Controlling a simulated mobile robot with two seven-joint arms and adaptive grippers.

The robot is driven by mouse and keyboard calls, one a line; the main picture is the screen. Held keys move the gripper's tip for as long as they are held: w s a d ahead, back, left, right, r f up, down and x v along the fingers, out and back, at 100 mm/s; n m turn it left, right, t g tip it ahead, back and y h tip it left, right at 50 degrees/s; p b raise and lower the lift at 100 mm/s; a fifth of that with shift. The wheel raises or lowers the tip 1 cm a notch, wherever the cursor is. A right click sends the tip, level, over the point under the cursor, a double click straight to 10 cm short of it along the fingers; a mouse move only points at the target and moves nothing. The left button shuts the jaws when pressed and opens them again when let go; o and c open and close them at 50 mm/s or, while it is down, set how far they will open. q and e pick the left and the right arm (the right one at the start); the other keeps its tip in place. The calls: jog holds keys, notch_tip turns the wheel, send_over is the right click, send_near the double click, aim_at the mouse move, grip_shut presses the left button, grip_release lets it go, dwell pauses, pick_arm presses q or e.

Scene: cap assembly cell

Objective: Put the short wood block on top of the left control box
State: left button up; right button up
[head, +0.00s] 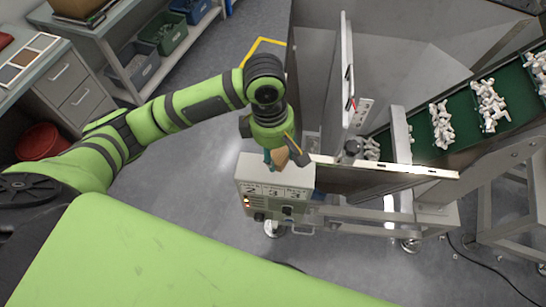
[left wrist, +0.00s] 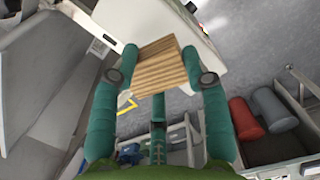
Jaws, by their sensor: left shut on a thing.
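The left control box (head: 275,172) is a pale box with labels, knobs and a lit red lamp on its front, near the middle of the head view. My left gripper (head: 283,158) is over its top, fingers pointing down. It is shut on the short wood block, mostly hidden by the fingers in the head view. In the left wrist view, the striped wood block (left wrist: 160,68) sits between the two teal fingers of the gripper (left wrist: 160,76). A white surface is right behind the block. I cannot tell whether the block touches the box. My right gripper is not in view.
A metal plate edge (head: 385,168) and an upright panel (head: 341,70) stand just right of the gripper. A green conveyor (head: 460,128) with piles of white parts runs at the right. A shelf with bins (head: 160,35) and a red bin (head: 40,141) are at the left.

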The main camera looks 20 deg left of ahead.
pick_arm(q)
jog(key=shift+s+a+f, duration=0.3)
jog(key=shift+a+f, duration=0.15)
notch_tip(320, 180, down, 3)
jog(key=shift+f+p, duration=0.15)
jog(key=shift+p, duration=0.45)
jog(key=shift+f, duration=0.25)
jog(key=o, duration=1.1)
jog(key=shift+w+d, duration=0.1)
jog(key=shift+w+a+r+b, duration=0.1)
jog(key=shift+a+r+b, duration=0.2)
jog(key=shift+r, duration=1.7)
jog(key=shift+s+a+r+b, duration=0.1)
jog(key=shift+a+r+b, duration=0.25)
jog(key=shift+r, duration=1.65)
jog(key=shift+w+a+r+b, duration=0.15)
jog(key=shift+r+b, duration=0.25)
jog(key=shift+r, duration=1.6)
